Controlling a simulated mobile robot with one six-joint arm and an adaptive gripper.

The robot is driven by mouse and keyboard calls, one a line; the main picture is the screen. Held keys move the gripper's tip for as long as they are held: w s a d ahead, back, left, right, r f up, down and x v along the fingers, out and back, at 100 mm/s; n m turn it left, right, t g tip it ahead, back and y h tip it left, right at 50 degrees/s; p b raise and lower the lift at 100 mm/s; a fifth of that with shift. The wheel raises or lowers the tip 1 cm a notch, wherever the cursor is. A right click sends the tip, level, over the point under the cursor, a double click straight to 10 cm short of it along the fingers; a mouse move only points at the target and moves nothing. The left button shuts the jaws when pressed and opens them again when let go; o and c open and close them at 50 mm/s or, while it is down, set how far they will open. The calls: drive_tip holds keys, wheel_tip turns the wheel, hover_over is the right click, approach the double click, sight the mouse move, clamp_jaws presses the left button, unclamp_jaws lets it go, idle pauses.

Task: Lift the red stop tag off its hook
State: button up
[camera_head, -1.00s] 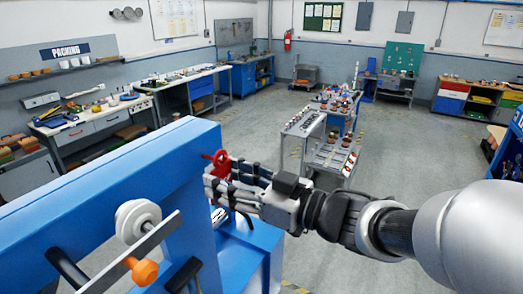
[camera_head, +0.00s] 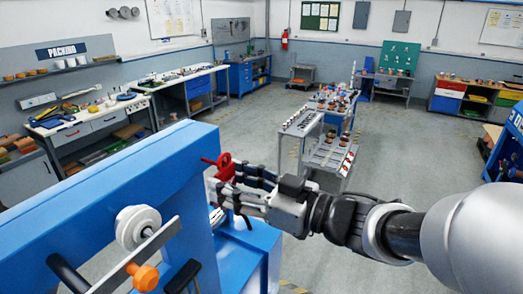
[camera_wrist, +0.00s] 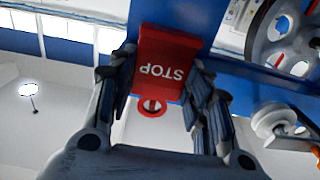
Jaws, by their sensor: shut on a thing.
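The red stop tag (camera_wrist: 166,60) lies between the fingers of my gripper (camera_wrist: 160,75) in the wrist view, its white STOP lettering upside down. My gripper is shut on it. The tag's round red eyelet (camera_wrist: 152,107) projects from the lettered plate. In the head view the tag (camera_head: 226,165) shows as a small red shape at my fingertips (camera_head: 222,182), beside the blue frame's right end. A short red stub (camera_head: 208,160) shows just left of it. I cannot make out the hook or tell whether the eyelet is still around it.
The blue frame (camera_head: 110,185) fills the left foreground, with a white pulley (camera_head: 137,226), a grey bar and an orange knob (camera_head: 145,277). A spoked wheel (camera_wrist: 282,35) is close at right in the wrist view. Open floor and a cart (camera_head: 325,155) lie beyond.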

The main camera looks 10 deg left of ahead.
drive_tip(key=shift+s+d+r, duration=0.25)
drive_tip(key=shift+d, duration=0.35)
drive_tip(key=shift+s+d+p, duration=0.25)
drive_tip(key=shift+d+p, duration=0.1)
drive_tip(key=shift+d, duration=0.25)
drive_tip(key=shift+s+d, duration=0.1)
drive_tip(key=shift+d, duration=0.2)
drive_tip(key=shift+p+v, duration=0.5)
drive_tip(key=shift+v, duration=2.15)
